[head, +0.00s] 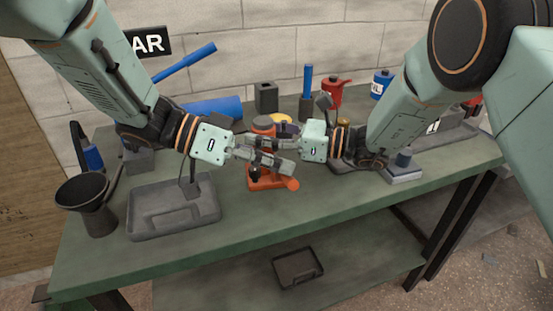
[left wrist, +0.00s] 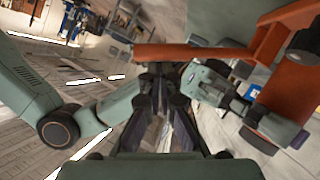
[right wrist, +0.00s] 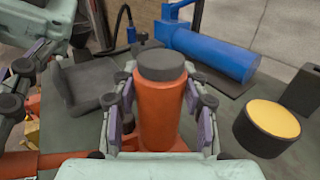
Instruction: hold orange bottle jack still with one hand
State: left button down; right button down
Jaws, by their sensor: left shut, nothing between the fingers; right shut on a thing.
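The orange bottle jack (head: 268,182) stands on the green bench, its dark grey cap above my fingers in the head view. In the right wrist view its orange cylinder (right wrist: 160,112) is upright between the fingers of my right gripper (right wrist: 160,100), which is shut on it. That gripper (head: 262,143) comes in from the right in the head view. My left gripper (head: 288,166) is shut and empty, crossing in front of the jack just above its base; I cannot tell whether it touches. Orange jack parts (left wrist: 195,54) also show close by in the left wrist view.
A grey tray (head: 150,224) and a black funnel (head: 92,210) are at the left. The bench front in the middle is clear.

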pick_arm(q)
jog(key=shift+s+f, duration=0.15)
jog(key=shift+f, duration=0.1)
jog(key=shift+s+d+f, duration=0.1)
jog(key=shift+s+f, duration=0.3)
jog(key=shift+f, duration=0.4)
jog(key=shift+s+d+f, duration=0.1)
jog(key=shift+s+f, duration=0.35)
jog(key=shift+f, duration=0.3)
jog(key=shift+s+f, duration=0.4)
jog(key=shift+f, duration=0.4)
jog(key=shift+s+f, duration=0.1)
jog(key=r, duration=0.4)
jog(key=shift+d+r, duration=0.25)
jog(key=shift+r, duration=0.1)
jog(key=v, duration=0.9)
jog(key=shift+s+a+r, duration=0.2)
jog(key=shift+s+r, duration=0.2)
jog(key=shift+s, duration=0.35)
